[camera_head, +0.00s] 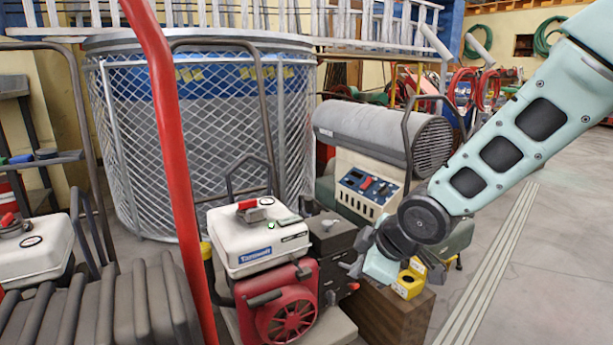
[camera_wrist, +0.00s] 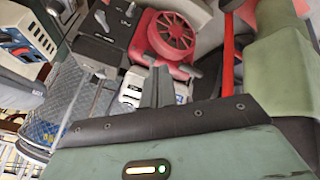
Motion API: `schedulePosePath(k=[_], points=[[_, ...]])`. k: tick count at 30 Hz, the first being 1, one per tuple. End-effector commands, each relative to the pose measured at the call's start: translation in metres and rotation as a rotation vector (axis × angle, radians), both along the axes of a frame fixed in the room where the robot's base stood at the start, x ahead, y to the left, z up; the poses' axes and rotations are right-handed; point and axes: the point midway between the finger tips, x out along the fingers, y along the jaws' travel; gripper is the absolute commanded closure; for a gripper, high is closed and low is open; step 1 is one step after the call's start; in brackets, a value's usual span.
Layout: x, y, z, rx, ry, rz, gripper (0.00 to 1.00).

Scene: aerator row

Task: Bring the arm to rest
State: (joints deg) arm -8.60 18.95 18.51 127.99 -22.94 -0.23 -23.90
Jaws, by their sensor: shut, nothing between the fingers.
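My arm comes in from the upper right in the head view, pale green with dark oval pads, and bends at a dark round joint. My gripper (camera_head: 352,268) hangs at its end, beside the dark box (camera_head: 332,238) of the generator. In the wrist view my gripper's grey fingers (camera_wrist: 157,88) are together with nothing between them. The generator has a white tank (camera_head: 257,240) and a red engine (camera_head: 287,308), and the engine also shows beyond the fingers in the wrist view (camera_wrist: 172,36). Whether the gripper touches anything there cannot be told.
A red post (camera_head: 172,150) rises close in front at left. A yellow part (camera_head: 408,284) and a brown wooden box (camera_head: 398,318) sit just right of the gripper. A grey cylindrical heater (camera_head: 375,132) and a wire-mesh tank (camera_head: 200,135) stand behind. Floor (camera_head: 535,270) is clear at right.

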Motion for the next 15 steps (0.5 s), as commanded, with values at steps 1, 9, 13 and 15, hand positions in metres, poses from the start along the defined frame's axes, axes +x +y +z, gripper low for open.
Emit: schedulePosePath(k=[1,9,13,15], points=[[-0.036,0.001,0.018,-0.014,0.075,-0.061,1.0],[-0.19,-0.022,0.045,-0.09,0.429,-0.385,1.0],[-0.247,-0.036,0.055,-0.129,0.548,-0.498,1.0],[-0.274,-0.043,0.062,-0.149,0.604,-0.553,1.0]])
